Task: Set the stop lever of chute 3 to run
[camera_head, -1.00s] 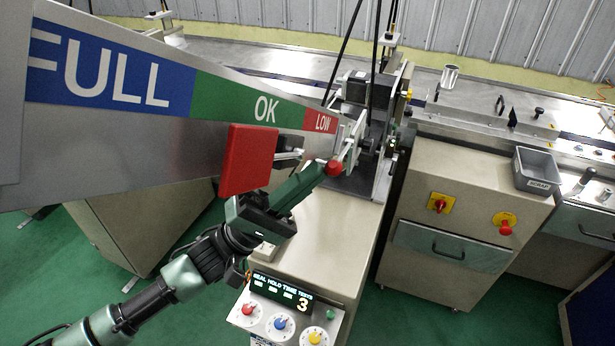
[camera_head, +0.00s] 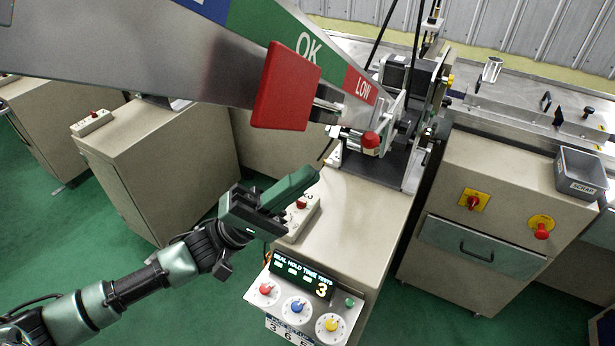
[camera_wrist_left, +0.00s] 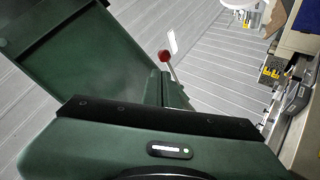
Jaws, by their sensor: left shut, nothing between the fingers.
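The chute (camera_head: 150,55) is a long sloping grey panel with a green OK and a red LOW label, and it bears a red square plate (camera_head: 287,88). Just beyond its low end a lever with a red knob (camera_head: 371,140) shows. A red ball on a thin rod (camera_wrist_left: 165,56) shows past the fingers in the left wrist view. I cannot read a run or stop mark. My left gripper (camera_head: 308,178) is shut and empty, below and left of the knob and apart from it. The right gripper is not in view.
A control box (camera_head: 303,300) with a lit display reading 3 and several dials stands below the gripper. A small box with a red button (camera_head: 301,205) is close beside the fingers. A grey scrap bin (camera_head: 582,175) and cabinets stand at right.

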